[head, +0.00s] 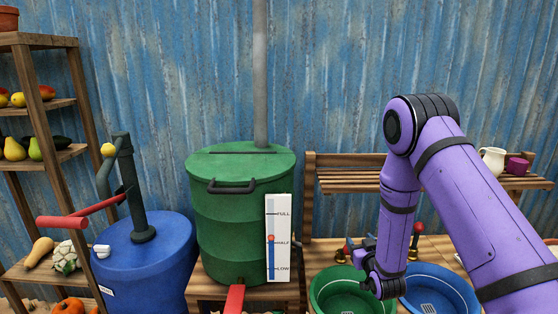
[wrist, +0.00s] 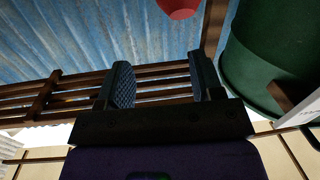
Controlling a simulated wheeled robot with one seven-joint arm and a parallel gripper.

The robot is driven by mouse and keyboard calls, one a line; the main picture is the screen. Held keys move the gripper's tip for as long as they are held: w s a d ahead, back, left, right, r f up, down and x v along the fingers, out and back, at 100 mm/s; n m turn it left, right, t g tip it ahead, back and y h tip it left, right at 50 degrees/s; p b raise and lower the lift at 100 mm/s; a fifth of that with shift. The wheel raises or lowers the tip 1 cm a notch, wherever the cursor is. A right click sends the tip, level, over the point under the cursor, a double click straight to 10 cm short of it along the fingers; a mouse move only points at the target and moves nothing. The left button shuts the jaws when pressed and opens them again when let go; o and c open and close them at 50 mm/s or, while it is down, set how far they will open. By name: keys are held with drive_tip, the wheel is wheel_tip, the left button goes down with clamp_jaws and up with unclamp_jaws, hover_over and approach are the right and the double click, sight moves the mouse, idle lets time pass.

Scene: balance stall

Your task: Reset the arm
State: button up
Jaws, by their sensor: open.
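My purple arm (head: 400,190) bends down at the right of the head view. My gripper sits low, at the near side of the green basin (head: 322,291) and the blue basin (head: 436,290). In the wrist view my gripper (wrist: 163,85) shows two dark fingers apart, with nothing between them. Behind the fingers are wooden slats and blue corrugated wall. The fingertips are hard to make out in the head view, where the wrist covers part of both basins.
A green barrel (head: 230,220) with a level gauge (head: 278,238) stands left of the arm. Further left are a blue drum (head: 150,265) with a red-handled pump (head: 130,190) and a produce shelf (head: 50,107). A slatted shelf (head: 345,180) holding a white jug (head: 493,161) is behind my arm.

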wheel_tip(320, 180, up, 14)
drive_tip(key=d+m+g+h, duration=0.1)
drive_tip(key=d+g, duration=0.1)
drive_tip(key=g, duration=0.1)
drive_tip(key=s+r+g, duration=0.3)
drive_tip(key=s+r, duration=0.6)
drive_tip(key=r, duration=0.2)
drive_tip(key=s+r+g, duration=0.2)
drive_tip(key=s+r, duration=0.1)
drive_tip(key=s, duration=0.7)
drive_tip(key=s+d+r+m+g, duration=0.1)
drive_tip(key=s+r+g, duration=0.1)
drive_tip(key=s, duration=0.9)
drive_tip(key=s+d+r+g, duration=0.1)
drive_tip(key=s+r, duration=0.4)
drive_tip(key=s, duration=0.5)
drive_tip(key=shift+s+d+g+h, duration=0.25)
drive_tip(key=shift+s+g+h, duration=0.15)
drive_tip(key=shift+g, duration=0.2)
